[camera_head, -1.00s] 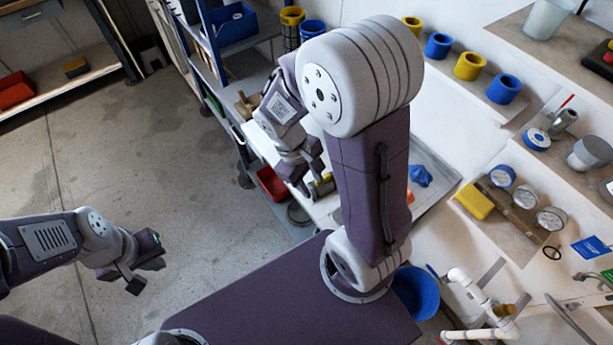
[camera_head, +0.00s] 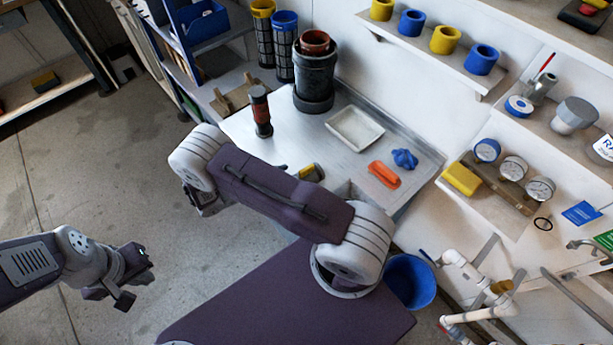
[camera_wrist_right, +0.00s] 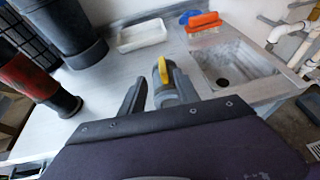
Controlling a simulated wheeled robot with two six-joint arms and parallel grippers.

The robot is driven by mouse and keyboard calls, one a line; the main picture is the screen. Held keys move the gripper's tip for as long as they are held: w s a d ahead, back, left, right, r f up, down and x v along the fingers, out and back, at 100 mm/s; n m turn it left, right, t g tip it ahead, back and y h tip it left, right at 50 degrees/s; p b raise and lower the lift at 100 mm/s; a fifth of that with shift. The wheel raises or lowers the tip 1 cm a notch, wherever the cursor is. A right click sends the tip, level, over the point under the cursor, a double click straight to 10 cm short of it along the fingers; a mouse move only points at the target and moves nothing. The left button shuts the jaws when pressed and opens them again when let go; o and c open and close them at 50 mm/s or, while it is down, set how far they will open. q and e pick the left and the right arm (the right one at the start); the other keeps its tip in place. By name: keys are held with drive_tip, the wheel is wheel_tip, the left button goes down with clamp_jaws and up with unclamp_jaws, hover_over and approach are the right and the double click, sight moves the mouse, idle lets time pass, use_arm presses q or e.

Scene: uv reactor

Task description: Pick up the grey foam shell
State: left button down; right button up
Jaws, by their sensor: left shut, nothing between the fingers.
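I cannot clearly make out a grey foam shell. A small grey and yellow item (camera_head: 312,172) lies on the metal bench top, partly behind my right arm. It also shows in the right wrist view (camera_wrist_right: 163,72), by the fingers of my right gripper (camera_wrist_right: 157,82). Those fingers look parted, and I cannot tell whether they touch the item. In the head view my right gripper is hidden behind its own arm. My left gripper (camera_head: 117,292) is shut and empty, above the floor at the left.
On the bench (camera_head: 290,135) stand a dark cylinder (camera_head: 315,80) and a red and black tool (camera_head: 261,110). A white tray (camera_head: 355,128), an orange item (camera_head: 384,174) and a blue item (camera_head: 404,158) lie nearby. A sink (camera_wrist_right: 238,65) is at right. A blue bucket (camera_head: 410,282) stands below.

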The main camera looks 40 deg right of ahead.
sight(305, 169)
drive_tip(key=x, duration=0.2)
drive_tip(key=shift+d+f+p, duration=0.1)
drive_tip(key=shift+d+p, duration=0.25)
drive_tip(key=shift+d, duration=0.05)
drive_tip(key=shift+d+f, duration=0.25)
drive_tip(key=shift+d, duration=0.15)
drive_tip(key=shift+s+d+p, duration=0.15)
drive_tip(key=shift+d+p, duration=0.15)
drive_tip(key=shift+d, duration=0.05)
drive_tip(key=p+x, duration=0.1)
drive_tip(key=x, duration=0.3)
drive_tip(key=shift+s+f, duration=0.1)
drive_tip(key=shift+d+f, duration=0.15)
drive_tip(key=shift+d, duration=0.05)
drive_tip(key=shift+a, duration=0.1)
clamp_jaws()
